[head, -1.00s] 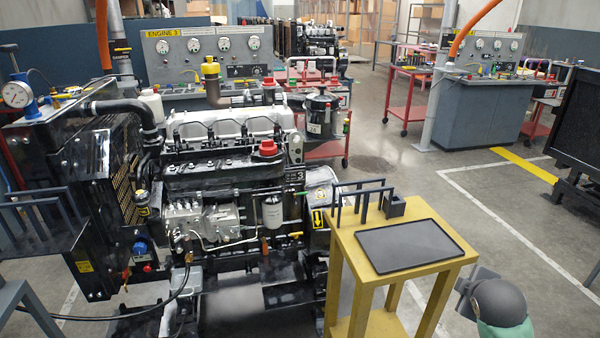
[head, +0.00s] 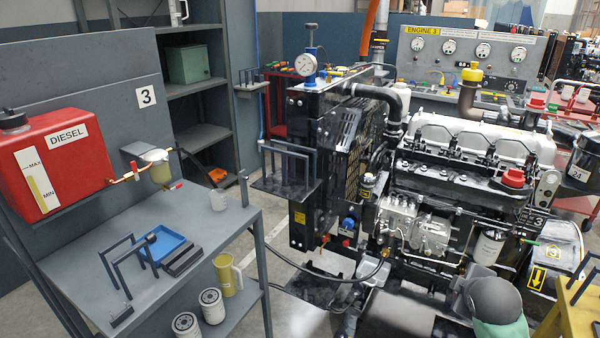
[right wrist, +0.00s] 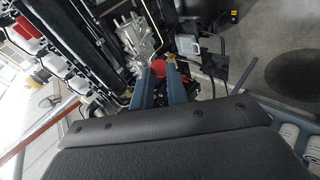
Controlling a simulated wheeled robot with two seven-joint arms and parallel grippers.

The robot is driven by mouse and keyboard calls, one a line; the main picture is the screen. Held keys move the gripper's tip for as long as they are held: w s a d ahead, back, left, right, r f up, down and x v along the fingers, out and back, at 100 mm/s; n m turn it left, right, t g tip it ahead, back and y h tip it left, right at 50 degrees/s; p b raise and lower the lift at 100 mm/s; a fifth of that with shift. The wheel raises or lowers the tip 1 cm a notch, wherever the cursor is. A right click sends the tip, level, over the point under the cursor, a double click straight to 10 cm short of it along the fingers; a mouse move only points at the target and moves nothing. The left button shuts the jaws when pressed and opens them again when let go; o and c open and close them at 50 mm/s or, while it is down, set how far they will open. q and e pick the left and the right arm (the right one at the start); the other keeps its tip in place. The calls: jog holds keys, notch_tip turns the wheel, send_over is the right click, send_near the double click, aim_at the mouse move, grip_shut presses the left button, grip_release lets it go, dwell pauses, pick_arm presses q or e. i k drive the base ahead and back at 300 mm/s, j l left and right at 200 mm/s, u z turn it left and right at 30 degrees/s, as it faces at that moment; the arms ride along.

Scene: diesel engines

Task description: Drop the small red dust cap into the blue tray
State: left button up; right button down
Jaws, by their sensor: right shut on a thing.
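The blue tray (head: 168,249) lies on the grey bench (head: 85,268) at the left in the head view. In the right wrist view, the two blue-grey fingers of my right gripper (right wrist: 160,77) are shut on a small red cap (right wrist: 158,67), which shows between their tips. Engine parts and floor lie below it. The right gripper itself does not show in the head view; only a rounded dark and teal part of my own arm shows at the bottom right. My left gripper is not in view. The blue tray is not seen in the wrist view.
The tray stands between a grey handle frame (head: 128,262) and dark blocks (head: 182,260). A red diesel tank (head: 50,160) hangs behind. The engine (head: 430,190) and its radiator (head: 325,150) stand right of the bench.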

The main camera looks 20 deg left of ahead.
aim_at(159, 246)
jog(key=i+u, duration=0.1)
jog(key=u, duration=1.65)
jog(key=i+l+u, duration=0.1)
jog(key=l, duration=0.25)
jog(key=i+l, duration=0.2)
jog(key=l, duration=0.15)
jog(key=i+l+u, duration=0.15)
jog(key=l, duration=0.2)
